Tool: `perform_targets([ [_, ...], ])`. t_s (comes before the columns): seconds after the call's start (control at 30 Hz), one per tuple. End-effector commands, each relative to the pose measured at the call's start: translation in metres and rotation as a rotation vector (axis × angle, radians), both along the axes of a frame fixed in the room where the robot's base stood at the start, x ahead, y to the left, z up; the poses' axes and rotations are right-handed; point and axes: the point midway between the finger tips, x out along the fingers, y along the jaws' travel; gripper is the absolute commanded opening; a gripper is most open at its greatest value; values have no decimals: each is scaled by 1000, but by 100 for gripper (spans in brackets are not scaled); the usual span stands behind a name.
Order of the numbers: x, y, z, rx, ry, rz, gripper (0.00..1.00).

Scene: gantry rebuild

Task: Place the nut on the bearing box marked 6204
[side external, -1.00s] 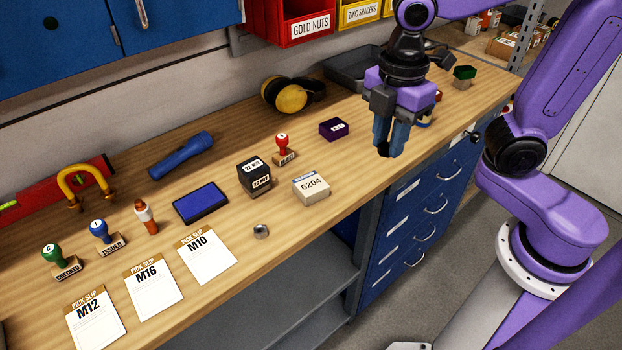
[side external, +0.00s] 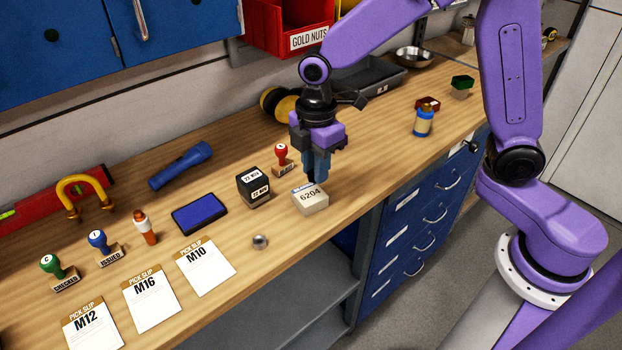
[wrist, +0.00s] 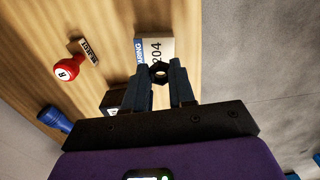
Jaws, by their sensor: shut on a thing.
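The bearing box marked 6204 (side external: 311,203) is a small pale carton on the bench, label face up; it also shows in the wrist view (wrist: 153,49). My gripper (side external: 314,181) points down over the box's far part. In the wrist view my gripper (wrist: 160,76) has its fingers shut on a dark hexagonal nut (wrist: 159,72), hole facing the camera, seen against the box. I cannot tell whether the nut touches the box. In the side view the held nut is hard to make out. A second, silver nut (side external: 260,242) lies loose on the bench, left and in front of the box.
A blue ink pad (side external: 200,214) and pick slips (side external: 206,267) lie farther left. The bench is mostly clear right of the box, up to a blue-and-yellow jar (side external: 423,122).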

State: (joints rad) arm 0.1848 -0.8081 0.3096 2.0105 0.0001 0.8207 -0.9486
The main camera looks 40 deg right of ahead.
Motion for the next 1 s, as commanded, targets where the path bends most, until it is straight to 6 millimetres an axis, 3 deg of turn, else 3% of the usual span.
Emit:
perform_targets([
  [0.23,10,4,-13,-1,1,-1,0],
  [0.47,9,3,-41,-1,2,-1,0],
  [0.9,9,4,-46,0,0,-1,0],
  [0.93,9,4,-46,1,-1,-1,31],
  [1.0,9,4,-45,1,-1,-1,50],
])
